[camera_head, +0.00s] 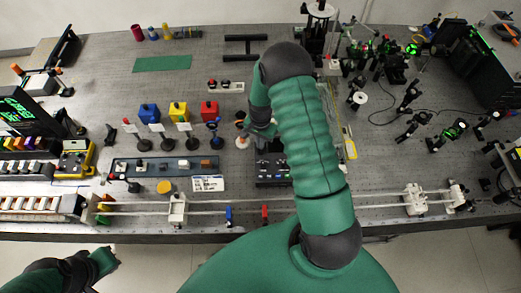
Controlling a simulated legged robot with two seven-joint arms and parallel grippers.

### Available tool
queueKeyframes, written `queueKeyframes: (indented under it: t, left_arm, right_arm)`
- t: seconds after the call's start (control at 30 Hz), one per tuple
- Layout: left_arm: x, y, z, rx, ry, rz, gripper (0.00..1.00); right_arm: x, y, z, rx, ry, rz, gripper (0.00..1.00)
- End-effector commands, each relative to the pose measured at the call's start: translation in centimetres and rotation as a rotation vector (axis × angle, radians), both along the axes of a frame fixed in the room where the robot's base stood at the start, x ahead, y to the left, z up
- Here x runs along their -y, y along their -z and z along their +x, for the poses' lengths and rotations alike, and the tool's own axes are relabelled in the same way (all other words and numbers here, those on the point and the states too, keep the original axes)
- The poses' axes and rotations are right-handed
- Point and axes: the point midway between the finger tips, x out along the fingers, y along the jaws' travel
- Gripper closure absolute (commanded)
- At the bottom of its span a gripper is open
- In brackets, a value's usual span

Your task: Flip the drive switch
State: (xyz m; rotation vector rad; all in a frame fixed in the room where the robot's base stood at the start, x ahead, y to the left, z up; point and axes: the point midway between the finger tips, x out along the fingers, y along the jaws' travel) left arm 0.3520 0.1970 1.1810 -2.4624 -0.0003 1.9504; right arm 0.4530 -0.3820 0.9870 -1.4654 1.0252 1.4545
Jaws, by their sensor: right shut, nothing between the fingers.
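My right arm reaches up over the middle of the bench and bends back down at its wrist. My right gripper (264,146) is shut and empty, pointing down just behind a small black control box (270,180) with light knobs or switches on its top. The arm hides the right part of this box. I cannot tell which control is the drive switch, nor its position, and contact between fingers and box is not clear.
A grey-blue tray (123,168) with small parts and a white label card (207,183) lie left of the box. A long rail (330,204) runs along the front edge. Optics mounts and cables fill the right side.

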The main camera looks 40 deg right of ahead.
Motion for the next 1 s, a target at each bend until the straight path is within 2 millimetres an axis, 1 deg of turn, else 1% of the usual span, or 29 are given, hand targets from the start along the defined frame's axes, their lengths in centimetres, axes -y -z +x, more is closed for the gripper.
queueKeyframes:
  t: [0.07,0.13,0.77,0.83,1.0]
  left_arm:
    - [0.0,-0.2,0.0,0.0,0.0,0.0,1.0]
    - [0.0,-0.6,0.0,0.0,0.0,0.0,1.0]
    - [0.0,-5.0,0.0,0.0,0.0,0.0,1.0]
    - [0.0,-5.2,0.0,0.0,0.0,0.0,1.0]
    - [0.0,-5.0,0.0,0.0,0.0,0.0,1.0]
  right_arm:
    - [-0.2,0.0,-0.2,-0.006,-0.001,0.005,1.0]
    - [-0.2,-0.5,-0.2,-0.006,-0.001,0.005,1.0]
    - [-0.2,-6.7,-0.1,-0.005,-0.001,0.004,1.0]
    - [-0.2,-7.0,-0.2,-0.005,-0.001,0.004,1.0]
    - [-0.2,-6.9,-0.2,-0.005,-0.001,0.005,1.0]
